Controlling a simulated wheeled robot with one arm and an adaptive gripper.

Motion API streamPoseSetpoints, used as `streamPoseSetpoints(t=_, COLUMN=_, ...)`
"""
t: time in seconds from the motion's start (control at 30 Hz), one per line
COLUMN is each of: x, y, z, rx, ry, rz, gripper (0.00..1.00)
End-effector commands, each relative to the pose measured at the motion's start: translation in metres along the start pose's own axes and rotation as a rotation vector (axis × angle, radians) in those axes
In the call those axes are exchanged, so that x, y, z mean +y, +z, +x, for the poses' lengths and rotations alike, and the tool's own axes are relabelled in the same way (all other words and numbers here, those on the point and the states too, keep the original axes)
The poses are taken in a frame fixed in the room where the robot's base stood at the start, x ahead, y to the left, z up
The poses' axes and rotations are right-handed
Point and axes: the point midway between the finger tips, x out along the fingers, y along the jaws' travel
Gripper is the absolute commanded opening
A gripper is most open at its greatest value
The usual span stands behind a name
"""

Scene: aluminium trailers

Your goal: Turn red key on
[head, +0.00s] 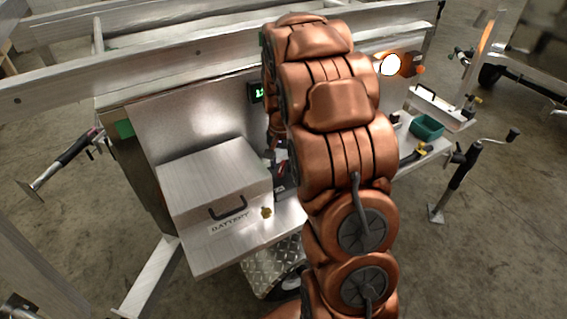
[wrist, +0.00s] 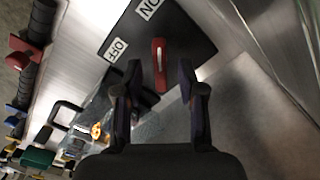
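The red key (wrist: 159,65) stands on a black switch plate (wrist: 185,40) in the wrist view. The plate carries a white ON label (wrist: 148,8) at the top and a white OFF label (wrist: 117,49) at the left. The key's handle runs nearly straight up and down in the picture. My gripper (wrist: 160,78) is open, with one dark finger on each side of the key and a visible gap to both. How far the fingertips are from the plate is hard to tell. In the head view my copper-coloured arm hides the gripper and most of the switch area.
A metal battery box (head: 215,180) with a black handle stands left of my arm. A small green display (head: 257,92) is behind it. A lit orange lamp (head: 391,65) and a green bin (head: 427,127) are to the right. Trailer rails (head: 150,72) cross behind.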

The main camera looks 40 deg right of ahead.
Motion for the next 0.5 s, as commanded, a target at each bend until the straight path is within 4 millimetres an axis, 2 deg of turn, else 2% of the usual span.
streamPoseSetpoints(t=0.5, x=0.000, y=-0.001, z=-0.091, rx=0.005, ry=-0.002, rz=0.000, gripper=0.40)
